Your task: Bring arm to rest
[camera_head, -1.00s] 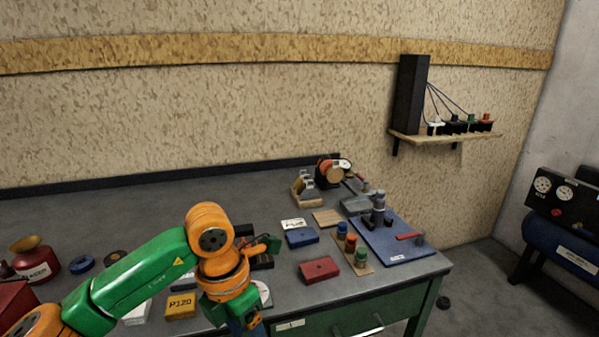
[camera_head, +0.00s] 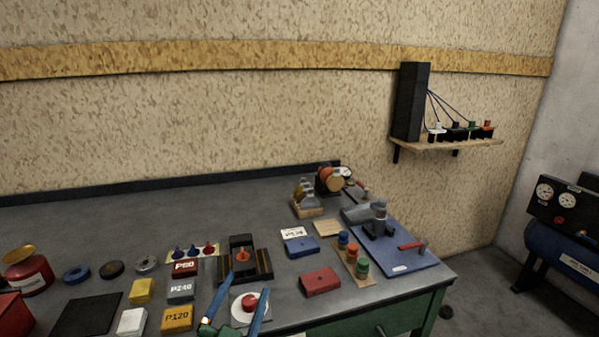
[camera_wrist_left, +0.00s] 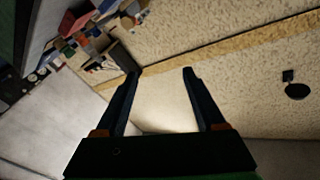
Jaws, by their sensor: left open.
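My left gripper (camera_head: 236,305) shows at the bottom of the head view, its two blue fingers spread apart with nothing held. The fingers rise over the front edge of the workbench (camera_head: 110,203), and a white disc with a red knob (camera_head: 249,304) shows between them. In the left wrist view the left gripper (camera_wrist_left: 160,72) is open and empty, facing the wall and corner, tilted. My right gripper is in neither view.
The bench holds labelled blocks such as P240 (camera_head: 181,289) and P120 (camera_head: 177,318), a red block (camera_head: 320,281), a blue board (camera_head: 395,250) and a red can (camera_head: 27,270). A wall shelf (camera_head: 445,143) and a blue compressor (camera_head: 565,248) stand right.

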